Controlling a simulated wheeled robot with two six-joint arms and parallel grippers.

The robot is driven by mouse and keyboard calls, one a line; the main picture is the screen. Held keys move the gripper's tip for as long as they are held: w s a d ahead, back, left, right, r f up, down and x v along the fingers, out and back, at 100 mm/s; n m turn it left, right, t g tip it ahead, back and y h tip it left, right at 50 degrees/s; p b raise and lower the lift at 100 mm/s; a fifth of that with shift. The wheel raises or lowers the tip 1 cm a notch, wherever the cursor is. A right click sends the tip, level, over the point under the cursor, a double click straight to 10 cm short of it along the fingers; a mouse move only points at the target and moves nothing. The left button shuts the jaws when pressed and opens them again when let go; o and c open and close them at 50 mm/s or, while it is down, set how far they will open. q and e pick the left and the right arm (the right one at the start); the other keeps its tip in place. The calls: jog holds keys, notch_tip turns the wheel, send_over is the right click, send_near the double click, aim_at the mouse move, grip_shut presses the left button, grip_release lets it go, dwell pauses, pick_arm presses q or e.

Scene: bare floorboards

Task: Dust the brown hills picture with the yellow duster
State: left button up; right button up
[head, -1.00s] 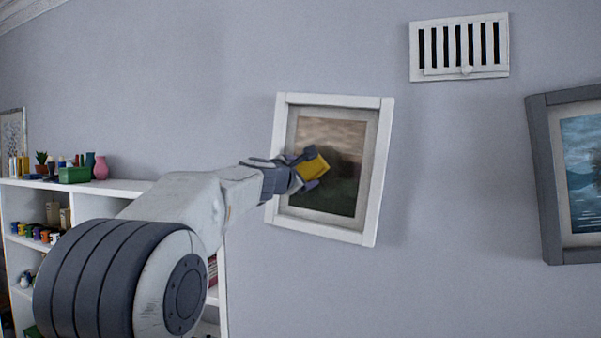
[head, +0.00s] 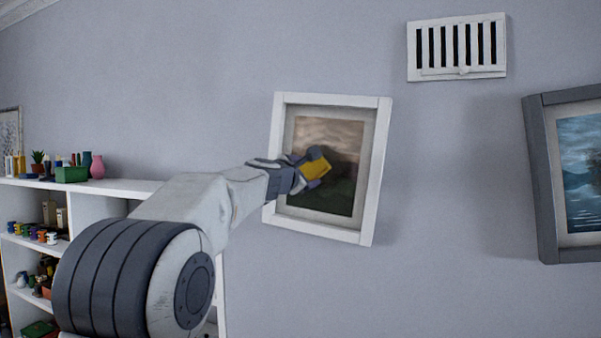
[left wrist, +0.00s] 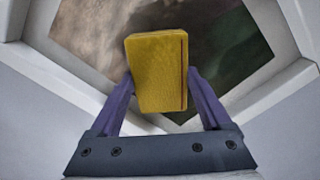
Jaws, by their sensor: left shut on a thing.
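The brown hills picture (head: 328,135) hangs on the wall in a white frame, a little tilted. It also fills the upper part of the left wrist view (left wrist: 103,40). I cannot tell whether the duster touches the picture. My right gripper is not in view.
A blue lake picture (head: 585,170) in a grey frame hangs to the right. A white vent (head: 458,73) is above. A white shelf (head: 120,187) with vases and small items stands at the lower left, partly behind my arm. The wall between the two pictures is bare.

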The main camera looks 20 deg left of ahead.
aim_at(317, 166)
pick_arm(q)
jog(key=shift+s+d+f, duration=0.1)
jog(key=shift+d+f, duration=0.05)
jog(key=shift+d, duration=1.1)
jog(key=shift+d+f, duration=0.2)
jog(key=shift+d, duration=1.35)
jog(key=shift+d+f, duration=0.2)
jog(key=shift+d, duration=1.3)
jog(key=shift+d+r+p, duration=0.1)
jog(key=shift+r+p, duration=0.8)
jog(key=shift+a+r, duration=0.15)
jog(key=shift+a, duration=1.35)
jog(key=shift+a+r, duration=0.15)
jog(key=shift+a, duration=1.35)
jog(key=shift+a+r, duration=0.15)
jog(key=shift+a, duration=0.7)
jog(key=shift+a+r, duration=0.1)
jog(key=shift+a, duration=0.7)
jog(key=shift+d+r+p, duration=0.15)
jog(key=shift+d+p, duration=0.3)
jog(key=shift+d, duration=1.95)
jog(key=shift+d+r+p, duration=0.1)
jog(key=shift+d+p, duration=0.3)
jog(key=shift+d, duration=1.95)
